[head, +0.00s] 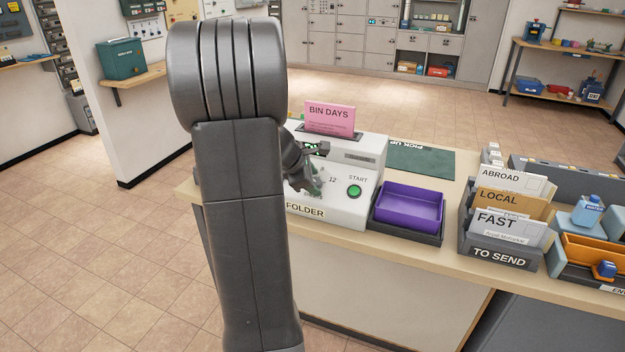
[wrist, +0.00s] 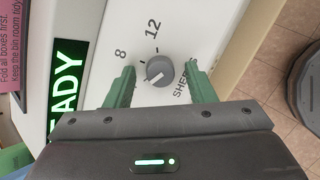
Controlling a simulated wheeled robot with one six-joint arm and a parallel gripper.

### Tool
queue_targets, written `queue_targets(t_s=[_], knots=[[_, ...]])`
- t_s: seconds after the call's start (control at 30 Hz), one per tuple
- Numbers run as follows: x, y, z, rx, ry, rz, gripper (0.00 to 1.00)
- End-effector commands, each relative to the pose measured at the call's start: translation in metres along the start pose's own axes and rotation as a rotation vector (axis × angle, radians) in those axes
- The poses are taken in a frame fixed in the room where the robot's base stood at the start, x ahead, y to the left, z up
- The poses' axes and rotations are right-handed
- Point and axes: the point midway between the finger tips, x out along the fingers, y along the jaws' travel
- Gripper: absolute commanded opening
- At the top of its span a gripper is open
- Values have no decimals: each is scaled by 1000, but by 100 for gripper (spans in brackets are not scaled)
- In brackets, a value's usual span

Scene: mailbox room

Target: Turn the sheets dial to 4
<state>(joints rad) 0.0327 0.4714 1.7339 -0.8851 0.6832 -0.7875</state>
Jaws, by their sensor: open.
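The sheets dial (wrist: 160,71) is a small grey round knob on the white folder machine (head: 345,211). In the wrist view the numbers 8 and 12 show beside it, and the word SHEETS is partly covered by a finger. A pale mark on the knob points to the lower left; I cannot read a number there. My gripper (wrist: 160,72) is open, its two green fingers on either side of the dial with gaps showing. In the head view my gripper (head: 305,175) is at the machine's front, and the dial is mostly hidden.
A green START button (head: 354,191) is right of the dial. The lit display (wrist: 68,88) reads "EADY", partly cut off. A pink BIN DAYS sheet (head: 329,118) stands in the machine. A purple tray (head: 411,207) and a TO SEND rack (head: 499,257) are on the counter to the right.

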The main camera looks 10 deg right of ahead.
Motion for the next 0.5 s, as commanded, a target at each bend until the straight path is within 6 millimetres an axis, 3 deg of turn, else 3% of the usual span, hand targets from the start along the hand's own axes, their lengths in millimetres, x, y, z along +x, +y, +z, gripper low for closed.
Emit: queue_targets(t_s=[0.17,0.5], knots=[[-19,1,0,0,1,4,50],[-95,1,0,0,2,5,50]])
